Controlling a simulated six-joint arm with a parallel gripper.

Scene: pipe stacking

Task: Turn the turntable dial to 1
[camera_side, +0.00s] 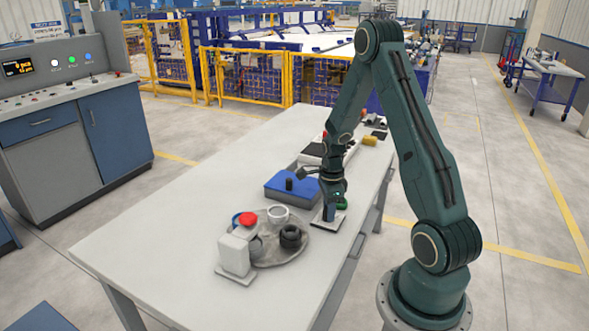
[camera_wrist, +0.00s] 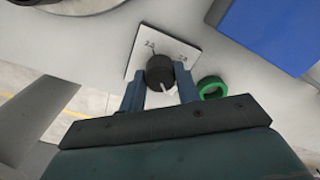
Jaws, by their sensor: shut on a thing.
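The dial is a black round knob (camera_wrist: 160,71) with a white pointer mark, set on a white square plate (camera_wrist: 151,42) with small number marks, in the wrist view. The marks look like 2 and 3 but are hard to read. My gripper (camera_wrist: 160,92) has its two blue fingers on either side of the knob and is shut on it. In the side view my gripper (camera_side: 330,213) points down at the plate (camera_side: 338,222) near the table's right edge, and the knob is hidden there.
A green ring (camera_wrist: 212,87) lies close to the right finger. A blue block (camera_side: 283,190) with a black peg stands behind the turntable. A white box with a red button (camera_side: 247,219) stands at the turntable's left edge. The table's front left (camera_side: 160,240) is clear.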

